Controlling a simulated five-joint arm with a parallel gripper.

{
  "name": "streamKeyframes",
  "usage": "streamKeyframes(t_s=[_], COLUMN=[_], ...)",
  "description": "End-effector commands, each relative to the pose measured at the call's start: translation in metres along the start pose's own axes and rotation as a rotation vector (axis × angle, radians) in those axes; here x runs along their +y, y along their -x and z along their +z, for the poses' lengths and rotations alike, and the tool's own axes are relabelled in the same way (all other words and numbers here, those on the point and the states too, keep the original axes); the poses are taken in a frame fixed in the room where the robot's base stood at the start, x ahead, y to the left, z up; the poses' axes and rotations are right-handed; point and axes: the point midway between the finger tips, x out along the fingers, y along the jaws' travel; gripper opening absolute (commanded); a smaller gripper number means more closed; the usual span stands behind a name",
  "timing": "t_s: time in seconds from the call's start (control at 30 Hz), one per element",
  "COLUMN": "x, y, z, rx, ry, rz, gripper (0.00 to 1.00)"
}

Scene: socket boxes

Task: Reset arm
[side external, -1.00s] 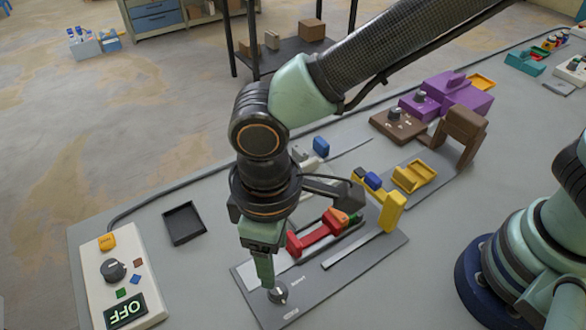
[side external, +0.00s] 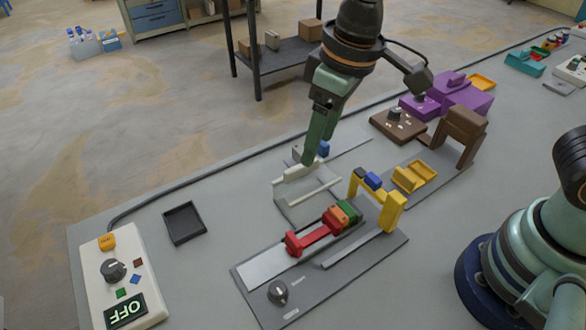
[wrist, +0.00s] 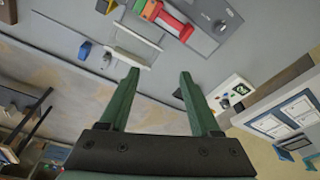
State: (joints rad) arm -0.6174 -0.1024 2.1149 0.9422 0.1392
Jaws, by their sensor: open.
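My gripper (side external: 312,155) is raised above the far side of the bench, over the white frame (side external: 296,172) in the side view. In the wrist view its two green fingers (wrist: 155,82) stand wide apart with nothing between them. The grey board (side external: 335,275) below carries a red slider piece (side external: 312,239), with orange and green blocks (side external: 345,213) beside it, and a dark knob (side external: 278,292) at its near end. A yellow bracket (side external: 391,212) with a blue block (side external: 373,181) stands at the board's far side.
A white control box (side external: 119,285) with an OFF display stands at the left. A black tray (side external: 184,223) lies on the bench nearby. Brown (side external: 460,132) and purple fixtures (side external: 465,96) stand farther right. The bench between the tray and the board is clear.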

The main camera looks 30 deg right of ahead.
Motion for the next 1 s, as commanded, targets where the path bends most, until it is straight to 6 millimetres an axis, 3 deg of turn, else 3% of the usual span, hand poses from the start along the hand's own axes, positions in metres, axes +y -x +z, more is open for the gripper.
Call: streamKeyframes(t_s=[0.03, 0.2, 0.4, 0.6, 1.0], x=[0.026, 0.096, 0.154, 0.178, 0.18], y=[0.012, 0.04, 0.06, 0.068, 0.068], z=[0.004, 0.029, 0.068, 0.091, 0.094], rx=[0.039, 0.147, 0.253, 0.302, 0.306], ry=[-0.058, -0.214, -0.367, -0.44, -0.447], rz=[0.01, 0.057, 0.132, 0.179, 0.184], gripper=[0.64, 0.64, 0.64, 0.64, 0.64])
